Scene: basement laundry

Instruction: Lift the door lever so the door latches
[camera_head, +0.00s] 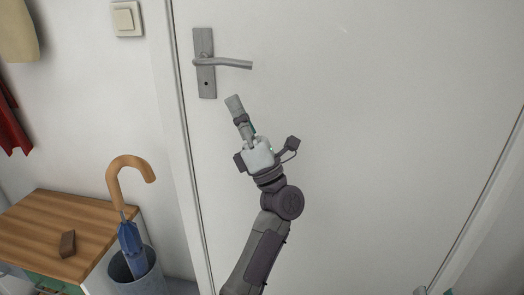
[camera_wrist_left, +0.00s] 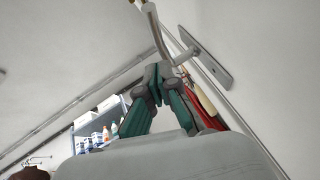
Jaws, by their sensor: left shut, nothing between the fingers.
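The grey door lever (camera_head: 228,63) points right from its upright plate (camera_head: 205,85) near the left edge of the white door (camera_head: 370,130). It looks about level, its tip slightly lower. My left gripper (camera_head: 235,103) is below the lever, shut and empty, fingertips pointing up; a gap shows between them and the lever. In the left wrist view the fingers (camera_wrist_left: 157,78) are closed together, with the lever (camera_wrist_left: 152,28) and plate (camera_wrist_left: 207,62) above them. Small grey and teal parts at the bottom right edge look like my right gripper (camera_head: 432,291), mostly cut off.
A wooden-topped cabinet (camera_head: 35,222) with a dark block on it stands at the left. Next to it is a bin (camera_head: 138,282) holding a blue umbrella (camera_head: 130,240). A light switch (camera_head: 126,19) is on the wall. The door surface right of my arm is clear.

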